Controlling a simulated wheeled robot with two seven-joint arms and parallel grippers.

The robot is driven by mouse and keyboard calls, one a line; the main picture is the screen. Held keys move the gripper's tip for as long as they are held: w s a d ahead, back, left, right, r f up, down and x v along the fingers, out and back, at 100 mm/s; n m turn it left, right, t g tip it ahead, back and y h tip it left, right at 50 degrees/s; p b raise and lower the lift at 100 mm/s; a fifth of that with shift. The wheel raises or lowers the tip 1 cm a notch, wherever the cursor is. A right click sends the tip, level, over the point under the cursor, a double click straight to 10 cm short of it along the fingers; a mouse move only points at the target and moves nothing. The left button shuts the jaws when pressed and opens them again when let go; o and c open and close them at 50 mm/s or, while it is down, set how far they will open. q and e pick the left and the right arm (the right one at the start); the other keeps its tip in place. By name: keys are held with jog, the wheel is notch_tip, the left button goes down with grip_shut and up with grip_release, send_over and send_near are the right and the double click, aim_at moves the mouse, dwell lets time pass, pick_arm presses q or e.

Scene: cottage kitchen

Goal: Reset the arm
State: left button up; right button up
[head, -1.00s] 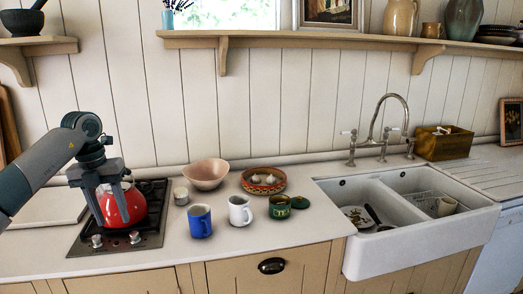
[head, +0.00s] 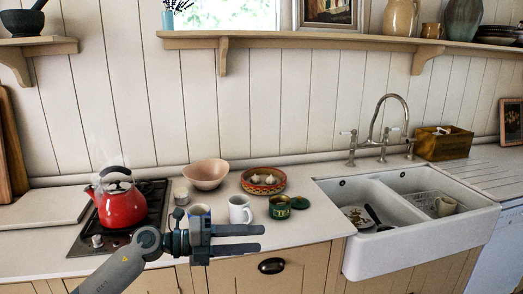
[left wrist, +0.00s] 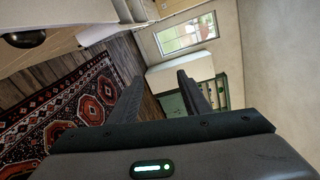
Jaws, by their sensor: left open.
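My left gripper (head: 258,239) is open and empty in front of the counter's front edge, its fingers pointing right in the head view. My right gripper is not in view. The red kettle (head: 122,208) sits on the hob at the left, clear of my gripper, with faint steam above it.
A white mug (head: 239,210), a green mug (head: 279,207), a pink bowl (head: 205,175) and a patterned dish (head: 263,188) stand on the counter. The sink (head: 405,253) is at the right. A patterned rug (left wrist: 75,112) lies on the floor in the left wrist view.

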pick_arm(q)
jog(key=s+a+f+n+t+y, duration=0.4)
jog(key=a+f+n+t+y, duration=0.35)
jog(key=n, duration=0.75)
jog(key=s+a+f+n+t+y, duration=0.4)
jog(key=a+f+n+t+y, duration=0.35)
jog(key=n, duration=0.65)
jog(key=s+a+f+n+g+y, duration=0.2)
jog(key=s+a+f+n+g, duration=0.25)
jog(key=s+f+g, duration=0.9)
jog(key=s+f, duration=0.2)
jog(key=s, duration=0.7)
jog(key=s+f+g, duration=0.2)
jog(key=s+f, duration=0.2)
jog(key=s, duration=0.7)
notch_tip(320, 180, down, 26)
jog(key=w+d+h, duration=0.1)
jog(key=w, duration=0.1)
jog(key=s+f, duration=1.2)
jog(key=f, duration=0.5)
jog(key=shift+s+a, duration=0.25)
jog(key=shift+a, duration=0.1)
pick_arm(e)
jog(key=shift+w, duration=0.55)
